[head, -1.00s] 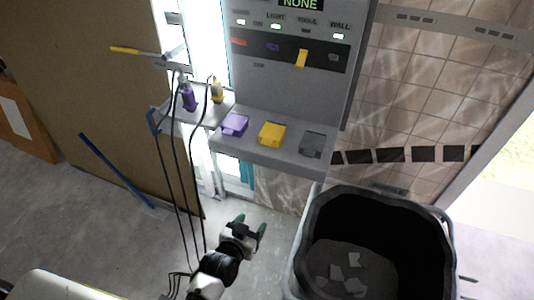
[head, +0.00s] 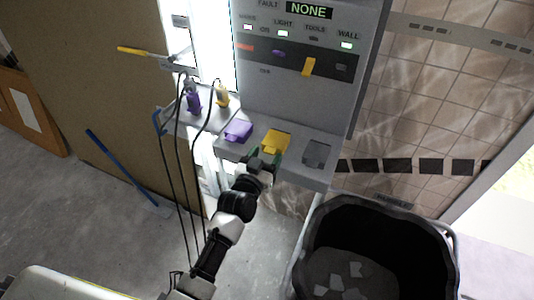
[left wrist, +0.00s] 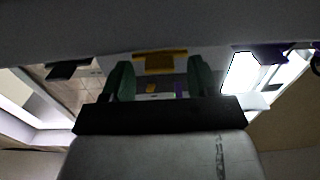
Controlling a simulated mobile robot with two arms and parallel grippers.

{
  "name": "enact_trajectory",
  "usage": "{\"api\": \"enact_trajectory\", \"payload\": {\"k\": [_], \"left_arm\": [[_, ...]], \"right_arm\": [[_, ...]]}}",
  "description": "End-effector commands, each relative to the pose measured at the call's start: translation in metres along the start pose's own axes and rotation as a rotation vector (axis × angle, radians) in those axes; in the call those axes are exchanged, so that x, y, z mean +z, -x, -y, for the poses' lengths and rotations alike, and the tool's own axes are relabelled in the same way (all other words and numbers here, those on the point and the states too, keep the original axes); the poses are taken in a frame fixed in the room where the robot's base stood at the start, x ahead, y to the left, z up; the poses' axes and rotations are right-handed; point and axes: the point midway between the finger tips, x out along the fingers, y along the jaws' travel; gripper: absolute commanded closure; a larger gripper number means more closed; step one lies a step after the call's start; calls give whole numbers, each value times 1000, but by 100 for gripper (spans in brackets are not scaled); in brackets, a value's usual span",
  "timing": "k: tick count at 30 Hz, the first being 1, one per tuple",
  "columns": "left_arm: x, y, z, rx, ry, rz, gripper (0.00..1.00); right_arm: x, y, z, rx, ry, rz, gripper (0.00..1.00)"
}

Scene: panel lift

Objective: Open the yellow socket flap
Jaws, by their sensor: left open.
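The yellow socket flap (head: 275,141) lies between a purple flap and a grey flap on the ledge of the grey panel; it looks closed. My left gripper (head: 264,157) is open, with its green fingertips just at the near edge of the yellow flap. I cannot tell whether they touch it. In the left wrist view the yellow flap (left wrist: 160,63) shows between and beyond the two green fingers (left wrist: 160,80), with nothing held. My right gripper is in neither view.
The purple flap (head: 238,131) is left of the yellow one, the grey flap (head: 316,153) right. A purple plug (head: 194,101) and a yellow plug (head: 222,96) with hanging cables stand on a side shelf. A black bin (head: 378,215) stands below right.

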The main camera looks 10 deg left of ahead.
Motion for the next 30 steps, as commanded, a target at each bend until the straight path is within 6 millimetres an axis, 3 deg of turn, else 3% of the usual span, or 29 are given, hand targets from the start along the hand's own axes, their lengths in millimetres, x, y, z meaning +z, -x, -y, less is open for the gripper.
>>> {"api": "enact_trajectory", "payload": {"k": [12, 23, 30], "left_arm": [[0, -9, 0, 0, 1, 0, 42], [0, -8, 0, 0, 0, 0, 97], [-2, -9, 2, 0, 0, 7, 100]], "right_arm": [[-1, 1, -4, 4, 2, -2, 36], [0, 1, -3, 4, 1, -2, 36], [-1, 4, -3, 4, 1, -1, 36]]}}
